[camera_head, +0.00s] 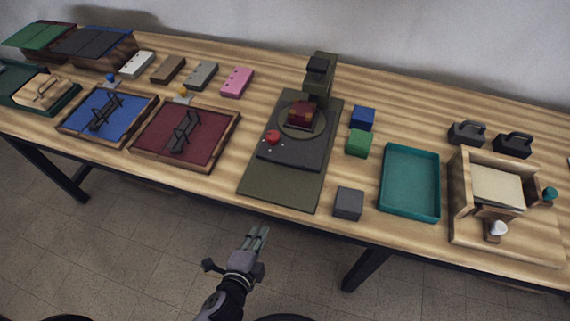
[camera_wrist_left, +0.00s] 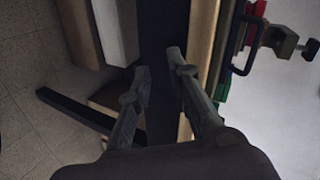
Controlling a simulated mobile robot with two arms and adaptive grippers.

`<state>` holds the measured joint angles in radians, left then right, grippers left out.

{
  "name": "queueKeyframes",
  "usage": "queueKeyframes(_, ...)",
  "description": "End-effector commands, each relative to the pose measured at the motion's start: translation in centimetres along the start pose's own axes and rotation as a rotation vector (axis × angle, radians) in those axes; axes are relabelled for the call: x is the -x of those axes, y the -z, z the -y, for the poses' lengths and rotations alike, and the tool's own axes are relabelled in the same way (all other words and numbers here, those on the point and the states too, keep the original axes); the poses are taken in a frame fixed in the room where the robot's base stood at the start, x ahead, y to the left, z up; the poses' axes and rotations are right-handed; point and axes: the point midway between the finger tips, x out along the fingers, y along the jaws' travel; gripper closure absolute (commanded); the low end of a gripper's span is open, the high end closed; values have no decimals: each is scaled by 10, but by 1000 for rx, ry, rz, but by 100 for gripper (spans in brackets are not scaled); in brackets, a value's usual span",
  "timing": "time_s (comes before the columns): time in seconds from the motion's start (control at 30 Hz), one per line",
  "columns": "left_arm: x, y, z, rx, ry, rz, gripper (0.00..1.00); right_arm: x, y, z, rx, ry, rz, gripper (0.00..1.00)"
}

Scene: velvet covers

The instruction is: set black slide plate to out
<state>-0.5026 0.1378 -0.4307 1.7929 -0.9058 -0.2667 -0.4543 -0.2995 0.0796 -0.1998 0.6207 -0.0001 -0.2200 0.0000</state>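The black slide plate (camera_head: 293,155) lies on the olive base (camera_head: 275,193) of a press-like fixture at the middle of the table. A red knob (camera_head: 272,137) sits on the plate's left side. A round disc (camera_head: 320,124) with a dark red block (camera_head: 301,113) on it is at the plate's far part, below the fixture's olive post (camera_head: 321,75). My left gripper (camera_head: 257,238) is in front of the table's near edge, apart from the plate. In the left wrist view its two fingers (camera_wrist_left: 158,65) are spread with nothing between them. My right gripper is not in view.
Blue (camera_head: 363,118), green (camera_head: 358,143) and grey (camera_head: 348,203) blocks stand right of the fixture, beside a teal tray (camera_head: 384,195). A wooden box (camera_head: 459,190) is farther right. A dark red board (camera_head: 212,155) lies to the left. Floor is clear before the table.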

Motion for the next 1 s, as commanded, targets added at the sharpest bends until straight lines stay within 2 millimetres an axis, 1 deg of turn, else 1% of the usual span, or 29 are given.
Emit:
queueKeyframes(0.03, 8, 12, 30, -62, 69, -18, 82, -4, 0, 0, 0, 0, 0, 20)
queueKeyframes(0.1, 19, 25, 65, -136, 146, -30, 82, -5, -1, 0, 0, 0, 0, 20)
queueKeyframes(0.2, 32, 36, 97, -204, 219, -34, 82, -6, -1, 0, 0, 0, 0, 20)
queueKeyframes(0.23, 35, 37, 104, -217, 234, -34, 82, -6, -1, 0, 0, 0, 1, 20)
queueKeyframes(0.33, 38, 41, 115, -238, 259, -34, 82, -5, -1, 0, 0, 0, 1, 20)
queueKeyframes(0.47, 27, 42, 121, -241, 263, -33, 82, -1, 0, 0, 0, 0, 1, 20)
queueKeyframes(0.57, 10, 44, 127, -241, 264, -33, 82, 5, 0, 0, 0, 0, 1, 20)
queueKeyframes(0.7, -20, 46, 135, -240, 263, -33, 82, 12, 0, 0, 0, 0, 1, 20)
queueKeyframes(1.0, -84, 49, 149, -238, 261, -32, 82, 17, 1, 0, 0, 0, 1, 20)
